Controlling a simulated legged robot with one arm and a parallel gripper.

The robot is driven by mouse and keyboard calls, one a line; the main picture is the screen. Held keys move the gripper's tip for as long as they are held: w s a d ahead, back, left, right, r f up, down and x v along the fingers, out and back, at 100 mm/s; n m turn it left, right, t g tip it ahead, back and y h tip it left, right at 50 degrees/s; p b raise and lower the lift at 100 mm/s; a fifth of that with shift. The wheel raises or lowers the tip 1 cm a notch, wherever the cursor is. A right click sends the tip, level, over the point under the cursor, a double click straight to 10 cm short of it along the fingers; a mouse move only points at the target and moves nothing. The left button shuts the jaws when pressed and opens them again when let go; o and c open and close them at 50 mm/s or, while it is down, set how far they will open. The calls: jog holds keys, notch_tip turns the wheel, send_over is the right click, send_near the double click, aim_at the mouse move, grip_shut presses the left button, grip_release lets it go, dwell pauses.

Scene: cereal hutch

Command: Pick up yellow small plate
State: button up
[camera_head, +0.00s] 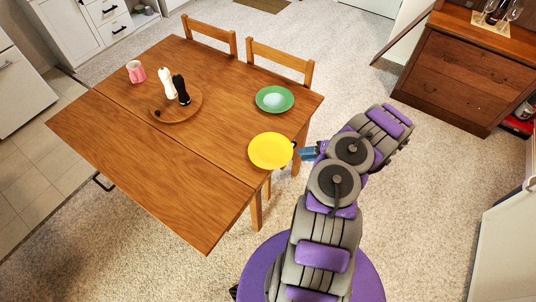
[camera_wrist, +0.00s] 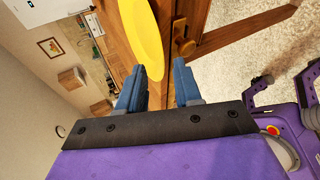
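The yellow small plate (camera_head: 270,151) lies flat at the right edge of the wooden table (camera_head: 215,150). In the wrist view the plate (camera_wrist: 142,35) appears edge-on, its near rim reaching down beside the left finger. My gripper (camera_head: 302,152) is at the plate's right rim in the head view, at about table-edge height. In the wrist view my gripper (camera_wrist: 160,68) has its two blue fingers apart, with a gap between them. The near rim shows at the left side of this gap; I cannot tell whether it touches the left finger.
A green plate (camera_head: 274,99) lies behind the yellow one. A round wooden tray (camera_head: 190,110) holds a white shaker (camera_head: 167,83) and a black shaker (camera_head: 181,90). A pink mug (camera_head: 136,71) stands farther left. Two chairs (camera_head: 280,60) line the far side. The table's front left is clear.

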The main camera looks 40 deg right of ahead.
aim_at(284, 154)
jog(key=b+x, duration=0.1)
jog(key=x, duration=0.5)
jog(key=shift+w+r+b, duration=0.1)
jog(key=shift+w+b, duration=0.15)
jog(key=shift+b, duration=0.15)
jog(key=shift+d+f, duration=0.25)
jog(key=shift+d, duration=0.75)
jog(key=c, duration=0.5)
jog(key=shift+a, duration=0.1)
grip_shut()
jog(key=shift+s+a+r, duration=0.1)
jog(key=shift+a, duration=0.15)
jog(key=shift+r, duration=0.1)
